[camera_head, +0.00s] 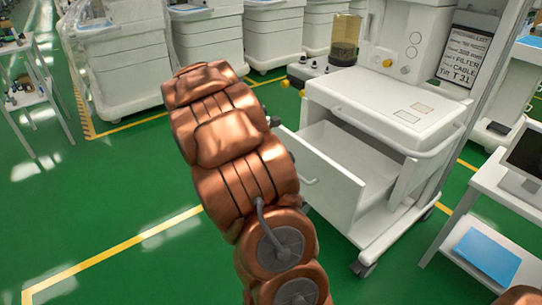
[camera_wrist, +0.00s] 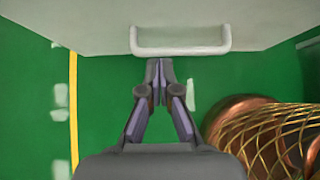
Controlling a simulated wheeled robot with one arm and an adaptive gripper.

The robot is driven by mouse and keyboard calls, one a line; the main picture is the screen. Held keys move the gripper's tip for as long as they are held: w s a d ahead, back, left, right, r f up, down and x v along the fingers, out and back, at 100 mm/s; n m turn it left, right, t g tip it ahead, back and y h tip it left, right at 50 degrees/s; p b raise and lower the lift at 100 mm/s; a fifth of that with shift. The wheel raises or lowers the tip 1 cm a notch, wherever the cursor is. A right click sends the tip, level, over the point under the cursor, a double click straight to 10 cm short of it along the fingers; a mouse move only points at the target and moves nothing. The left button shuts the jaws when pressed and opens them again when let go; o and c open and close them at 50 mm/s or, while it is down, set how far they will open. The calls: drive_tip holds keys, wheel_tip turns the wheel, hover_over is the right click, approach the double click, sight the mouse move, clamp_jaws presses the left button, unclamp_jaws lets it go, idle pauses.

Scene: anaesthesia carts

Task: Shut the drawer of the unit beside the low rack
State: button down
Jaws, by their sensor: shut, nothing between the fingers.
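The white unit (camera_head: 385,105) stands right of centre in the head view, its drawer (camera_head: 325,183) pulled out toward the left, with the empty inside showing. The drawer's front has a small pale handle. In the wrist view the pale handle (camera_wrist: 180,50) is at the top, on the white drawer front (camera_wrist: 90,28). My gripper (camera_wrist: 158,66) is shut and empty, its fingertips just below the handle in the picture. I cannot tell whether they touch it. In the head view my copper arm hides most of the gripper. A low white rack (camera_head: 457,231) stands right of the unit.
The rack carries a screen and a blue flat item (camera_head: 487,254). White carts (camera_head: 215,45) line the back. A small table (camera_head: 30,92) stands at the far left. Green floor left of the drawer is clear, with yellow lines.

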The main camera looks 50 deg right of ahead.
sight(298, 159)
drive_tip(key=d, duration=0.1)
drive_tip(key=s+d+f, duration=0.1)
drive_tip(key=d, duration=0.1)
drive_tip(key=d+f, duration=0.1)
drive_tip(key=shift+s+d+f, duration=0.15)
drive_tip(key=shift+d+f, duration=0.05)
drive_tip(key=shift+f, duration=0.05)
drive_tip(key=shift+s+d, duration=0.2)
drive_tip(key=shift+d, duration=0.7)
drive_tip(key=shift+d, duration=0.1)
